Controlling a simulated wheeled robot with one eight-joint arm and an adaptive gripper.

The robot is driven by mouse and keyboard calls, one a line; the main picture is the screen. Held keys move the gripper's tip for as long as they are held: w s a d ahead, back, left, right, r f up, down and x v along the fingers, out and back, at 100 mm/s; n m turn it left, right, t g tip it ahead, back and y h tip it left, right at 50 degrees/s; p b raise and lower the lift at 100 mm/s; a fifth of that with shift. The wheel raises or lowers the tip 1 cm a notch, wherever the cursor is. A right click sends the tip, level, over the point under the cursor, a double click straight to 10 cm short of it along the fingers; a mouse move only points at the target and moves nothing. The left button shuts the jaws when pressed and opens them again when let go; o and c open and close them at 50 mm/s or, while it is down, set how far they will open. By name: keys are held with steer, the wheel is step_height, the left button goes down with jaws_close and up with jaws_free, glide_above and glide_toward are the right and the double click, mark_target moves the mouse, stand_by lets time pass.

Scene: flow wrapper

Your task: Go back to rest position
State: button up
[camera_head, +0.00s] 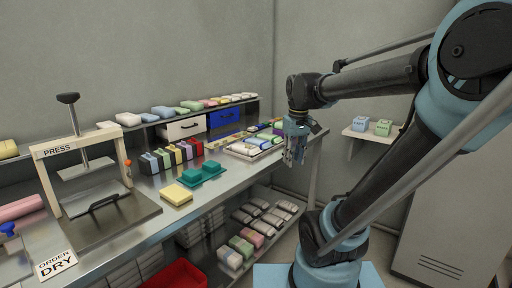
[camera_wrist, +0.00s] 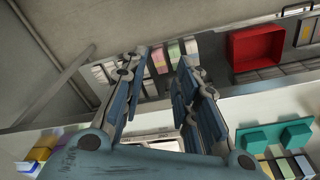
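My gripper (camera_head: 294,152) hangs from my raised arm, fingers down, near the right end of the steel bench (camera_head: 228,152) and in front of a tray of white packs (camera_head: 252,146). In the wrist view, its two fingers (camera_wrist: 160,64) stand apart with a gap between them. Nothing is held between the fingers. No rest place is marked in either view.
A press (camera_head: 82,165) with an upright handle stands on the bench at left. Teal blocks (camera_head: 202,173) and a yellow block (camera_head: 176,194) lie mid-bench. A red bin (camera_head: 176,275) is below. A small wall shelf (camera_head: 366,137) holds two boxes at right.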

steer(key=s+d+f+m+t, duration=0.1)
steer(key=s+d+f+m, duration=0.3)
steer(key=s+f, duration=0.8)
step_height(320, 180, down, 2)
steer(key=shift+d+f, duration=0.1)
steer(key=shift+d, duration=0.75)
steer(key=shift+w+f, duration=0.2)
steer(key=shift+w, duration=0.2)
